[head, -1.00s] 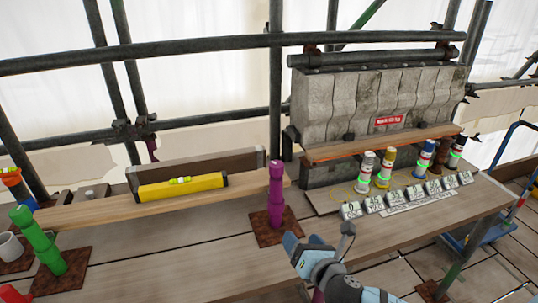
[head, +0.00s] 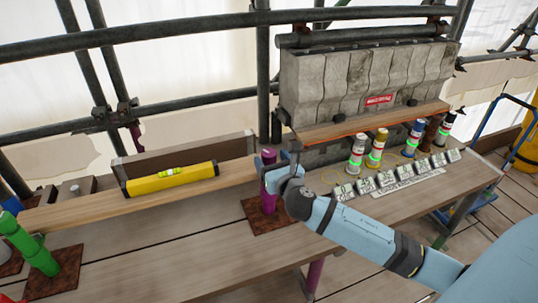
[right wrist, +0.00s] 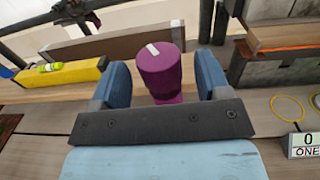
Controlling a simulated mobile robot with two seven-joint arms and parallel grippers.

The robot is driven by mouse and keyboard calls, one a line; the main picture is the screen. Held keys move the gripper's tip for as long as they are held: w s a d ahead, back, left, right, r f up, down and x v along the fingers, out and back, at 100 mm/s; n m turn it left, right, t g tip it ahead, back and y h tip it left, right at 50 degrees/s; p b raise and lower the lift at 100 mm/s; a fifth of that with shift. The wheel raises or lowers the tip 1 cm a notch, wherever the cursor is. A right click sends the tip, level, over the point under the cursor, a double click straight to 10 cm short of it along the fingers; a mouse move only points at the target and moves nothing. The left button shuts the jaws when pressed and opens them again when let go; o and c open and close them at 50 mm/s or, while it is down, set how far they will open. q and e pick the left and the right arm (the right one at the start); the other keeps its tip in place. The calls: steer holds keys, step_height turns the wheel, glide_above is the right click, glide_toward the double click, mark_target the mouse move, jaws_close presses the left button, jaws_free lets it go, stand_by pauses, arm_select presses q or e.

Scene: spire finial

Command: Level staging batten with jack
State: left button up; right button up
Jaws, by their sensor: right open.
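The wooden batten (head: 85,208) runs from the green jack (head: 31,245) at the left to the purple jack (head: 269,185) at the right. The yellow spirit level (head: 173,178) lies on it, with a green vial; the bubble is too small to read. My right gripper (head: 281,168) is at the top of the purple jack. In the right wrist view, its open blue fingers (right wrist: 163,77) stand either side of the purple jack head (right wrist: 160,68), with visible gaps. The head has a pale mark on top. My left gripper is not in view.
Several banded canisters (head: 378,145) and a row of numbered tags (head: 402,172) stand right of the purple jack. Behind them is a grey stone block (head: 365,85) on a wooden ledge. Scaffold tubes (head: 130,38) cross behind. The front boards (head: 190,265) are clear.

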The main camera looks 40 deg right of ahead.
steer(key=shift+w+d, duration=0.2)
steer(key=shift+w, duration=0.8)
steer(key=c, duration=0.9)
steer(key=shift+c, duration=0.2)
